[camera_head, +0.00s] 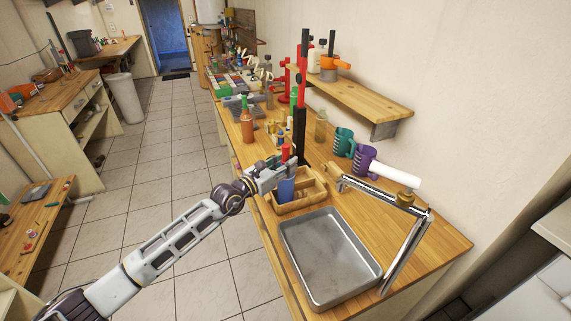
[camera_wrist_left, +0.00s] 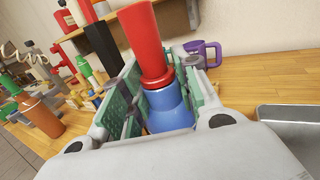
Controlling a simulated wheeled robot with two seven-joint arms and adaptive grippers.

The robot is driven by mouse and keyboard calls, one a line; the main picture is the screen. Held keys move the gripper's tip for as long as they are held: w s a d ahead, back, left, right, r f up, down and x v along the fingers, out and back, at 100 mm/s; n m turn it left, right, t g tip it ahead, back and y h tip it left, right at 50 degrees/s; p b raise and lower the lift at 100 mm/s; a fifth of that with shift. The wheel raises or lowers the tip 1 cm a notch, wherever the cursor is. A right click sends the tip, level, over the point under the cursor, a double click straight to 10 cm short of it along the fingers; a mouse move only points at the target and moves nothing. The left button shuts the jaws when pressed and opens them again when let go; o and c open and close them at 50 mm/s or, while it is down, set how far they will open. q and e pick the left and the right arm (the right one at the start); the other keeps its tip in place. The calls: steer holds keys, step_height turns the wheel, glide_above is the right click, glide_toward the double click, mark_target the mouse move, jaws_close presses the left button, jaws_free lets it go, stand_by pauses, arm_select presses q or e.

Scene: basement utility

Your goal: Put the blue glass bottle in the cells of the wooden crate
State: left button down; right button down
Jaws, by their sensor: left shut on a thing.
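The blue glass bottle (camera_head: 286,190) has a red top and stands roughly upright in my left gripper (camera_head: 277,172). The left wrist view shows the blue bottle (camera_wrist_left: 168,112) between the green-padded fingers (camera_wrist_left: 160,90). The wooden crate (camera_head: 312,200) sits on the workbench, just behind the metal tray. The bottle's lower part overlaps the crate's left part in the head view. I cannot tell whether its base is inside a cell or above it, and the bottle and gripper hide part of the crate. My right gripper is in neither view.
A grey metal tray (camera_head: 330,258) lies in front of the crate. A chrome jointed arm with a white head (camera_head: 400,176) stands to the right. Purple (camera_head: 364,160) and green (camera_head: 343,142) mugs are behind. An orange bottle (camera_head: 247,126) and a black-and-red post (camera_head: 300,110) stand farther back.

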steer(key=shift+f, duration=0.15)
arm_select(q)
steer(key=c, duration=1.1)
jaws_free()
steer(key=shift+f, duration=0.1)
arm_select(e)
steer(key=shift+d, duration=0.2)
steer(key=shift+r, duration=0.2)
arm_select(q)
steer(key=b+v, duration=0.1)
steer(key=v, duration=1.1)
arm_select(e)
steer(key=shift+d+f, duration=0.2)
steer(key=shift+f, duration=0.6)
